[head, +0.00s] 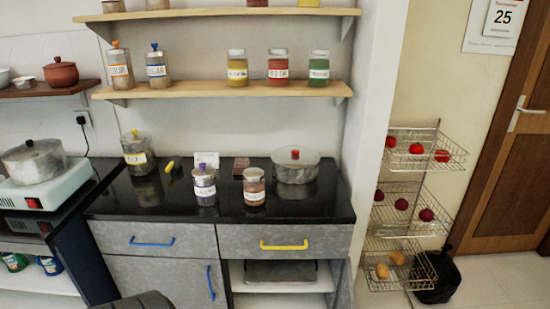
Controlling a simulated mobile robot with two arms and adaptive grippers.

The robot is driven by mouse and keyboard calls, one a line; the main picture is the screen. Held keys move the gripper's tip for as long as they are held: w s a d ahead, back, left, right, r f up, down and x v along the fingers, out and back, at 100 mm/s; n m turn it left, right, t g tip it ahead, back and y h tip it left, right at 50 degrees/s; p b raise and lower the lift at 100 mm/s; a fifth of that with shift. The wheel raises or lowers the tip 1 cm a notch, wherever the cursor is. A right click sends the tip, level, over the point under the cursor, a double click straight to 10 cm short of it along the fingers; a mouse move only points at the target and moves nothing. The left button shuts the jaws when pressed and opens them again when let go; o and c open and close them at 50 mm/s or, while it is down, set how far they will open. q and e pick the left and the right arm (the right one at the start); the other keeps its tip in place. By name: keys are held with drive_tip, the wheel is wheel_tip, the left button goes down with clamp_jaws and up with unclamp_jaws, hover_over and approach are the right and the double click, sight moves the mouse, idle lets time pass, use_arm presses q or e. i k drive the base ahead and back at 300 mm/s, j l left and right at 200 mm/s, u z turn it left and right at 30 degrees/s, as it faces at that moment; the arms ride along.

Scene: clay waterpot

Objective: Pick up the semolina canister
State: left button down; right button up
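Several lidded canisters are in the head view, but the lettering is too small to tell which is semolina. On the counter stand one with a purple knob and purple label (204,185), and one with a yellow knob and yellow label (138,152) at the back left. On the lower wall shelf stand one with an orange knob and label (120,67) and one with a blue knob and label (157,67). All are upright.
A red-brown jar (254,187) stands right of the purple-labelled canister on the black counter (315,212). A lidded pot (296,166) is behind it. Three jars, one a red jar (278,68), stand on the shelf (215,91). A wire rack (424,160) stands right.

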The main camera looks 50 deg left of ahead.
sight(204, 178)
drive_tip(key=u, duration=2.15)
drive_tip(key=i+j+z, duration=0.1)
drive_tip(key=j, duration=0.25)
drive_tip(key=i+j, duration=0.3)
drive_tip(key=i+j+z, duration=0.15)
drive_tip(key=j, duration=0.3)
